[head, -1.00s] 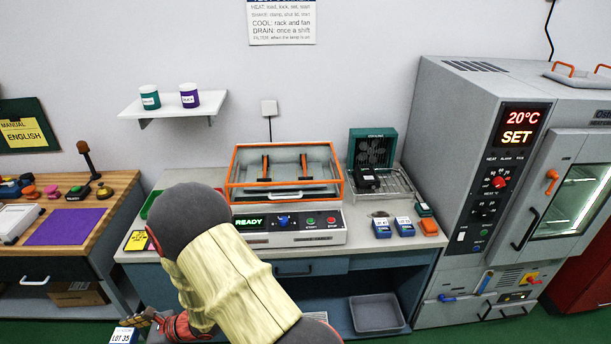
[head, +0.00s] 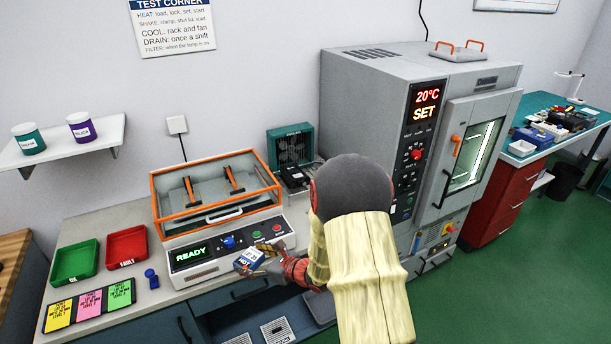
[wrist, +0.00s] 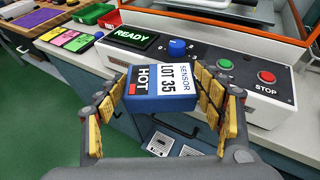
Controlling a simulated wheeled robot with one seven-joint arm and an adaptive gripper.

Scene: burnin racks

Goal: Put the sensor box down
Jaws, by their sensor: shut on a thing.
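The sensor box (wrist: 165,88) is blue with a white top label reading SENSOR LOT 35 HOT. My gripper (wrist: 165,100) is shut on it, with yellow-padded fingers at both sides. In the head view the sensor box (head: 249,260) is at my gripper (head: 268,264), in front of the shaker's control panel. The box appears held in the air near the front edge of the grey bench (head: 150,307). My arm hides part of the bench on the right.
The shaker (head: 188,258) reads READY, with an orange-framed lid above. Green (head: 76,264) and red (head: 127,250) trays, coloured cards (head: 90,304) and a small blue object (head: 151,279) stand left. The oven (head: 362,110) and a fan (head: 290,146) are right.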

